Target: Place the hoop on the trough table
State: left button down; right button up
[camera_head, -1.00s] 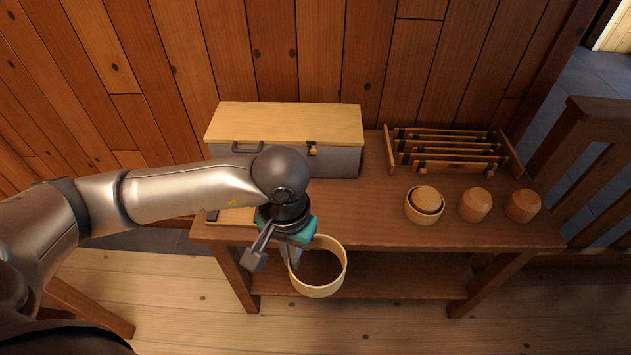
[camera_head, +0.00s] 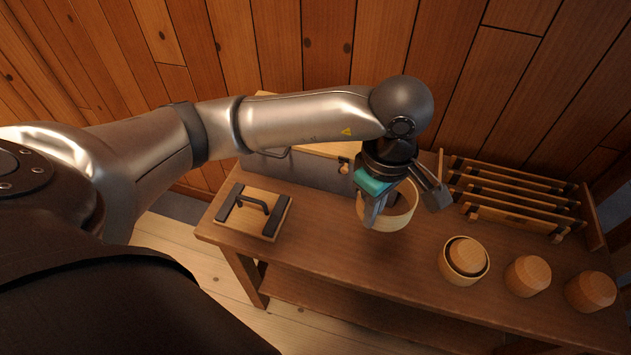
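The hoop (camera_head: 401,217) is a pale wooden ring, open at the top. My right gripper is not in view.
A grey box (camera_head: 318,173) with a pale lid stands behind, partly hidden by my arm. A board with a handle (camera_head: 270,222) lies left. A slatted rack (camera_head: 520,200), a ringed wooden piece (camera_head: 464,261) and two round wooden pieces (camera_head: 527,276) (camera_head: 590,291) stand right.

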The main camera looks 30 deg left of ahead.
pick_arm(q)
jog(key=n, duration=0.2)
jog(key=w+d+r+n, duration=0.1)
jog(key=n, duration=0.1)
jog(key=n+b, duration=0.1)
jog(key=n, duration=0.1)
jog(key=shift+w+d+r, duration=0.2)
jog(key=shift+d+r, duration=0.1)
jog(key=shift+d, duration=0.1)
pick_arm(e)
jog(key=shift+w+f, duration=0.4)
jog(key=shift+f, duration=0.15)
pick_arm(q)
jog(key=b, duration=0.3)
send_over(368, 266)
notch_tip(368, 266, down, 15)
jog(key=shift+r, duration=0.15)
jog(key=shift+f, duration=0.9)
notch_tip(368, 266, down, 3)
jog(key=shift+f+b, duration=0.2)
jog(key=shift+b, duration=0.35)
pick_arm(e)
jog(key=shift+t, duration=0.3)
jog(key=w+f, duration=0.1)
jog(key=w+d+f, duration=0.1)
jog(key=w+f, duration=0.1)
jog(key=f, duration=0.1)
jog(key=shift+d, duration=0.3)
